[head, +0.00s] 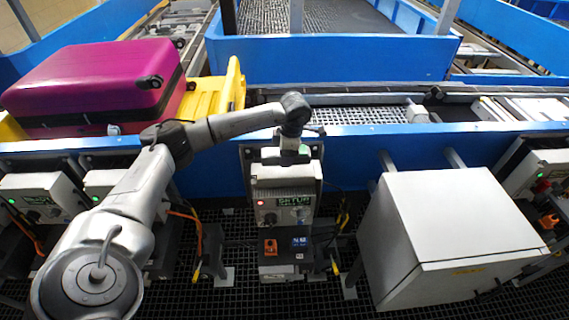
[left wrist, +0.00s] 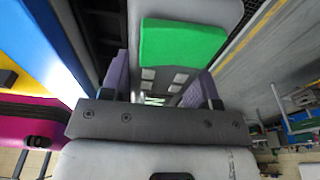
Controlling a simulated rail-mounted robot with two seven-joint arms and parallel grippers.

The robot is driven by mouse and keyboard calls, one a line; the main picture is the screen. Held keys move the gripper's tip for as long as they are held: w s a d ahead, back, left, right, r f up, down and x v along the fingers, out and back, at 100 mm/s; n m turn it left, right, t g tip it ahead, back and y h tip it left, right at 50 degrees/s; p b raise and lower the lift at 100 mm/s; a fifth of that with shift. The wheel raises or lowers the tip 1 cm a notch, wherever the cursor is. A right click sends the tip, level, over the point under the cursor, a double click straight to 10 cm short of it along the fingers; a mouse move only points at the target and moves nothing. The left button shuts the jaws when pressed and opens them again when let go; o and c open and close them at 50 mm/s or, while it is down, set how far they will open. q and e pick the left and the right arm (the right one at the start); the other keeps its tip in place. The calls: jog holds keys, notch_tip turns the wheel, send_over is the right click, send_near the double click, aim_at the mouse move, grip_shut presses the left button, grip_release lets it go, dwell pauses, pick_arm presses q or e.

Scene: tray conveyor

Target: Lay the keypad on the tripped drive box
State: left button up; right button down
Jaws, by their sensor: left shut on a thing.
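My left gripper (head: 289,156) points down over the top of the grey drive box (head: 268,196) in the middle of the head view. That box has a red light and a dark display with green text. In the left wrist view the two purple-grey fingers (left wrist: 160,78) are shut on a dark thing with pale squares, which looks like the keypad (left wrist: 163,82). A green panel (left wrist: 183,42) shows just beyond it. In the head view the gripper and arm largely hide the keypad; I cannot tell whether it touches the box. My right gripper is in neither view.
A large pale cabinet (head: 455,225) stands right of the drive box. Other drive boxes (head: 40,195) with green lights are at the left. A magenta suitcase (head: 95,80) lies in a yellow tray (head: 212,98) on the conveyor. A blue rail (head: 350,150) runs behind the box.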

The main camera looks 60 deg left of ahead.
aim_at(285, 170)
pick_arm(q)
jog(key=shift+s+a+f, duration=0.1)
jog(key=shift+f, duration=2)
jog(key=shift+f, duration=0.15)
jog(key=o, duration=0.9)
jog(key=shift+c, duration=0.2)
